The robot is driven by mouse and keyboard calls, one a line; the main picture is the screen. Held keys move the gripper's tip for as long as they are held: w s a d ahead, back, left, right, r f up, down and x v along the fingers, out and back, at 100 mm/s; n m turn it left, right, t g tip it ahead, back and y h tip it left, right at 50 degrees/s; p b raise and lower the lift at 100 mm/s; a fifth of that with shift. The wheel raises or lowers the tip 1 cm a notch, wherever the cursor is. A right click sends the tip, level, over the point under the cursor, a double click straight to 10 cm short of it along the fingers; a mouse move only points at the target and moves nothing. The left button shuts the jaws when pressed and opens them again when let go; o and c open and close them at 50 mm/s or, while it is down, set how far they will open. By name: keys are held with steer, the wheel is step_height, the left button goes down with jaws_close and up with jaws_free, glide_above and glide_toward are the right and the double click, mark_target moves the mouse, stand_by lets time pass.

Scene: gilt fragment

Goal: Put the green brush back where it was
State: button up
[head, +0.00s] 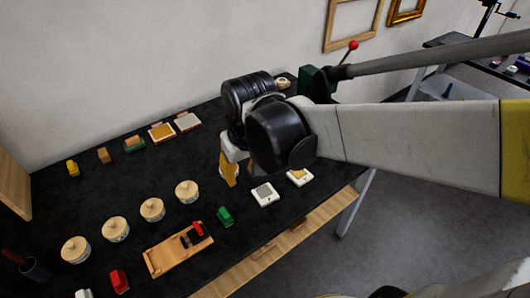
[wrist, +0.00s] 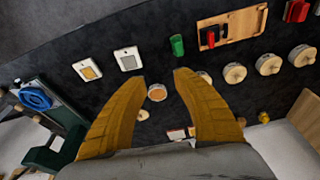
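The green brush (head: 224,216) appears as a small green block on the black table, just right of the wooden board in the head view. It also shows in the wrist view (wrist: 177,46), beyond my fingertips. My gripper (wrist: 158,77) is open, with two yellow fingers apart and nothing held between them. A round wooden lid shows below the gap. In the head view one yellow finger (head: 229,172) shows over the table, behind the green brush and apart from it.
A wooden board (head: 160,262) bears red and black pieces. Several lidded jars (head: 151,209) stand in a row behind it. Two pale square tiles (head: 264,194) lie right of the green brush. More small blocks (head: 103,156) line the back. A dark green machine (head: 315,84) stands behind my arm.

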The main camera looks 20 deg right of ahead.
steer(key=s+d+r+m+t, duration=0.2)
steer(key=s+d+r+t, duration=0.2)
steer(key=s+d, duration=0.3)
steer(key=shift+s+d+t, duration=0.25)
steer(key=shift+s+t, duration=0.05)
